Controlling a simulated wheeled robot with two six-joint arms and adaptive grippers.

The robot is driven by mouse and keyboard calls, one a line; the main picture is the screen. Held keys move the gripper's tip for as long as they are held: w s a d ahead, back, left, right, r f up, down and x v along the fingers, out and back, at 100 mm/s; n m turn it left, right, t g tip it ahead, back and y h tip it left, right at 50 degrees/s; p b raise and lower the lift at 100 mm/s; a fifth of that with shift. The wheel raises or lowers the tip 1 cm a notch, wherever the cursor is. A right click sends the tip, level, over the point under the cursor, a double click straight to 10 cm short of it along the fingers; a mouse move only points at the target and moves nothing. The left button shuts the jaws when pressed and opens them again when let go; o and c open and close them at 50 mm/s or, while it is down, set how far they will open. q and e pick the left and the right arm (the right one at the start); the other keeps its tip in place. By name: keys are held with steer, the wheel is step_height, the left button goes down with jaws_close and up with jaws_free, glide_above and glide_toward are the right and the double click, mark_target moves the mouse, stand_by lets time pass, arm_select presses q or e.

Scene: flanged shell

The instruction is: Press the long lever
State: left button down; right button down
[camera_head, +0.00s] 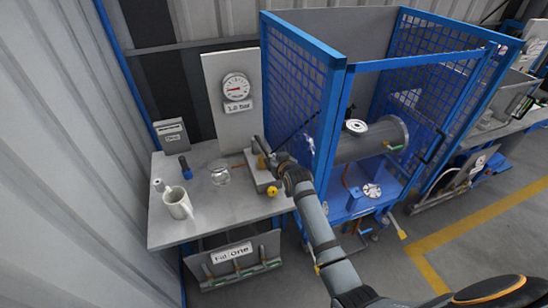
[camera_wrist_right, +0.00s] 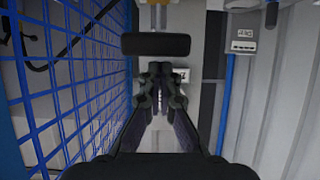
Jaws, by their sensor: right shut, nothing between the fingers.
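My right gripper (camera_head: 279,161) reaches over the right side of the bench, above a grey pump-like unit (camera_head: 262,171) with a yellow knob (camera_head: 271,190). In the right wrist view the gripper (camera_wrist_right: 160,75) is shut and empty. A thick black bar (camera_wrist_right: 155,44), probably the lever's grip, lies crosswise just beyond its fingertips; a pale stem joins it at the top. Whether the fingers touch it cannot be told. In the head view the gripper partly hides the lever area. A round gauge (camera_head: 235,87) stands on a panel behind, over a "1.0 bar" label. My left gripper is not in view.
A white mug (camera_head: 178,203), a glass jar (camera_head: 220,173) and a blue-handled item (camera_head: 186,168) stand on the bench (camera_head: 215,220). A blue mesh cage (camera_head: 292,80) holding a grey flanged cylinder (camera_head: 371,140) is close to the gripper's right. A labelled box (camera_head: 172,136) stands at the back left.

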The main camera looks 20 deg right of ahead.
steer(key=shift+s+f, duration=0.15)
steer(key=shift+f, duration=0.15)
steer(key=shift+f, duration=0.1)
